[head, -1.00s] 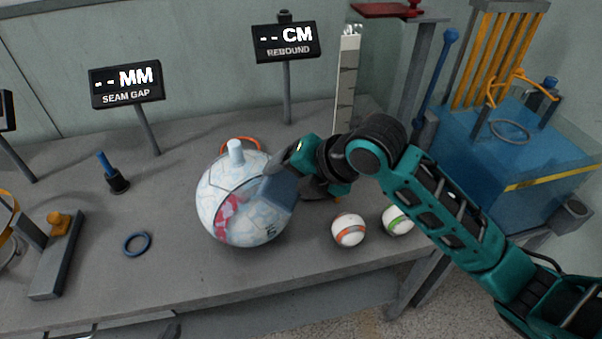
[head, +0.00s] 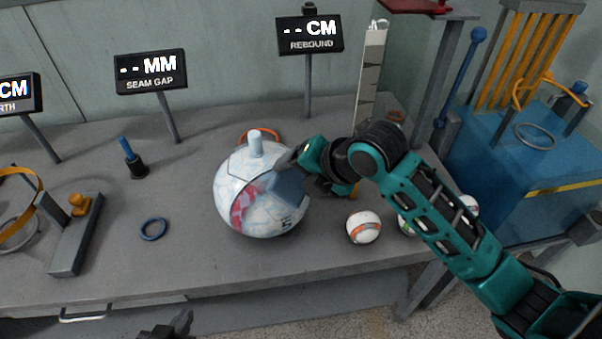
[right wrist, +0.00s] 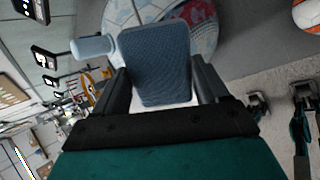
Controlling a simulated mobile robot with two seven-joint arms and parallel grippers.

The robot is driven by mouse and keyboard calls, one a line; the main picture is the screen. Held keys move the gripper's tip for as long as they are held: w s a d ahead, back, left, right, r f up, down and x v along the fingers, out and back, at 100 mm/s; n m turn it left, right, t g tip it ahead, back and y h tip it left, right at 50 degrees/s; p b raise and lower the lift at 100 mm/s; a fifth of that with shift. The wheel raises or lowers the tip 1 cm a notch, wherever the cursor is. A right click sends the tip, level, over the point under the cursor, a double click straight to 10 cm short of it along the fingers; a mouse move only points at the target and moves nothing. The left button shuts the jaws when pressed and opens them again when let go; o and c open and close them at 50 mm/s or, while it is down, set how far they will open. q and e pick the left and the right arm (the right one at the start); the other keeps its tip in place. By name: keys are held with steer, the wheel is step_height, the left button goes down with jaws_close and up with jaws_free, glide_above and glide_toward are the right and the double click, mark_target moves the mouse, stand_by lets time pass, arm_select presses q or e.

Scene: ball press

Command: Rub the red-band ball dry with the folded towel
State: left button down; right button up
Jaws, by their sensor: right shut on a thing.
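The red-band ball (head: 245,212) is large and white with pale blue marbling and a red-pink patch. It sits on the grey table with a pale peg (head: 255,144) sticking up from its top. My right gripper (head: 283,178) is shut on the folded blue towel (head: 289,188) at the ball's right side. In the right wrist view the towel (right wrist: 156,65) lies between the two fingers, and the ball (right wrist: 205,18) is right behind it; the towel appears against it. My left gripper (head: 170,328) shows only as a dark tip at the bottom edge; its jaws are unclear.
A blue tank (head: 500,160) stands right.

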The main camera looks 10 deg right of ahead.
steer(key=shift+w+a+f, duration=0.3)
steer(key=shift+f, duration=0.1)
stand_by(0.3)
steer(key=shift+d, duration=0.1)
steer(key=shift+w+d, duration=0.5)
steer(key=shift+s+a, duration=1)
steer(key=shift+a, duration=0.15)
steer(key=shift+w+d, duration=0.1)
steer(key=shift+w+d, duration=0.9)
steer(key=shift+d, duration=0.15)
steer(key=shift+s+a, duration=1)
steer(key=shift+a, duration=0.15)
steer(key=shift+w+d, duration=0.95)
steer(key=shift+d, duration=0.2)
stand_by(2.2)
